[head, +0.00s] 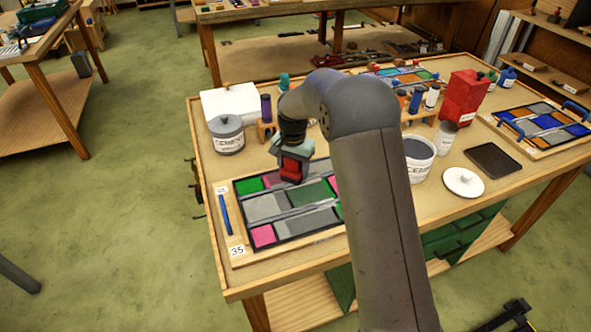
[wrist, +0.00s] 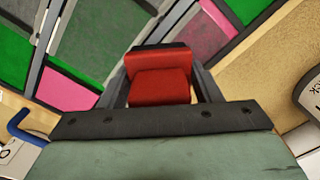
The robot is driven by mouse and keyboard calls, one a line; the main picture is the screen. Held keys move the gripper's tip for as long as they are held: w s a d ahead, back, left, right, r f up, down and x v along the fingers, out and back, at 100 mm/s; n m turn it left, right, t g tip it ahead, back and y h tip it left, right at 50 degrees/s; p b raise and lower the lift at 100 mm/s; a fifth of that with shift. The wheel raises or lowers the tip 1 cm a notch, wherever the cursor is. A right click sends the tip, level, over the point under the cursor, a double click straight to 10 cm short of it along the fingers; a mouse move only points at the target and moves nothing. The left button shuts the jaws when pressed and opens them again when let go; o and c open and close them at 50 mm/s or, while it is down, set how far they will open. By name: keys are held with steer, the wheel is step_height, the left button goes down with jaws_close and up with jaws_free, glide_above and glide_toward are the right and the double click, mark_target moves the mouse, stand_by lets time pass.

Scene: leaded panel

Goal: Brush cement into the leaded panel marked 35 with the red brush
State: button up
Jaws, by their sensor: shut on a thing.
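The leaded panel marked 35 (head: 266,209) lies flat on its wooden board at the front left of the bench, with green, grey and pink panes; my arm hides its right part. The label 35 (head: 237,251) is at the board's front left corner. My gripper (head: 291,170) is shut on the red brush (head: 291,167) over the panel's back edge. In the wrist view the red brush (wrist: 159,78) sits between the two fingers, above the panel (wrist: 95,45). Its bristles are hidden, so I cannot tell whether they touch. The open cement tub (head: 418,158) stands right of my arm.
A white lid (head: 462,182) and a dark tablet-like slab (head: 493,160) lie right of the tub. A grey lidded jar (head: 227,134) and a white box (head: 230,103) stand behind the panel. A blue-handled tool (head: 224,214) lies on the panel's left border. Another panel (head: 546,128) is at the right.

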steer(key=shift+w, duration=0.2)
steer(key=shift+w+a+p, duration=0.25)
steer(key=shift+w, duration=0.45)
steer(key=shift+w+a+p, duration=0.2)
steer(key=shift+w+p, duration=0.05)
steer(key=shift+w, duration=0.4)
steer(key=shift+d, duration=0.15)
steer(key=shift+w+d, duration=0.2)
steer(key=shift+d, duration=0.35)
steer(key=shift+w+d, duration=0.15)
steer(key=shift+d, duration=0.35)
steer(key=shift+w+d, duration=0.25)
steer(key=shift+d, duration=0.35)
steer(key=shift+w+d, duration=0.2)
steer(key=shift+d, duration=0.4)
steer(key=shift+s, duration=0.1)
